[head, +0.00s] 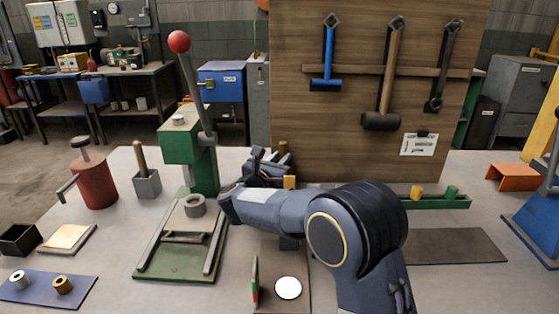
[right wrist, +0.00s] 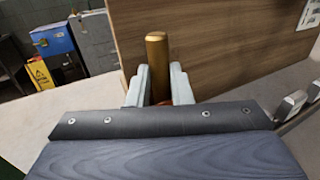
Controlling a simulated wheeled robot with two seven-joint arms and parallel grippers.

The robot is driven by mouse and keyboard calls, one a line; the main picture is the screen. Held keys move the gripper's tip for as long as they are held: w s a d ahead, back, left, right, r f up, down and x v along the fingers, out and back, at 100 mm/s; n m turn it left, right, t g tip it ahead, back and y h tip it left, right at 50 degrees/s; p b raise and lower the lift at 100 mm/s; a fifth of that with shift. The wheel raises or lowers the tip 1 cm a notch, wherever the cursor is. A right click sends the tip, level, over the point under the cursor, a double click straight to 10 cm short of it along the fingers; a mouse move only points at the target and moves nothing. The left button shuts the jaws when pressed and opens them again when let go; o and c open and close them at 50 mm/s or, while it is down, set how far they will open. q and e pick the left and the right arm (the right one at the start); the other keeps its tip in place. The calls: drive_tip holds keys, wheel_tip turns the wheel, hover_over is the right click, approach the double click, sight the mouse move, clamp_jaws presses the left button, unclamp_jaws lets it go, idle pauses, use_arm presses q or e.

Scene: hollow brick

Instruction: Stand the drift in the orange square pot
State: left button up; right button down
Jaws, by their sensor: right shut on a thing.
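The drift, a brass-coloured rod (right wrist: 157,62), stands upright between the fingers of my right gripper (right wrist: 158,92), which is shut on it. In the head view its top (head: 283,147) shows behind my right gripper (head: 276,167), near the wooden board. A small orange-red patch shows low between the fingers in the right wrist view; I cannot tell whether it is the orange square pot. The drift's lower end is hidden. A similar brass rod (head: 139,154) leans in a grey square pot (head: 147,185) at the left. My left gripper is not in view.
A green press (head: 181,150) with a red-knobbed lever stands left of my arm. The wooden tool board (head: 350,140) rises behind. A green rail (head: 440,202) with coloured pieces and an orange channel piece (head: 512,172) lie right. A dark mat (head: 455,246) is bare.

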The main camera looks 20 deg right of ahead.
drive_tip(key=c, duration=1.3)
unclamp_jaws()
drive_tip(key=shift+c, duration=0.2)
drive_tip(key=shift+o, duration=0.7)
drive_tip(key=shift+a, duration=0.1)
drive_tip(key=v, duration=0.7)
drive_tip(key=shift+s+a+b, duration=0.2)
drive_tip(key=shift+s+b, duration=0.1)
drive_tip(key=shift+b, duration=0.05)
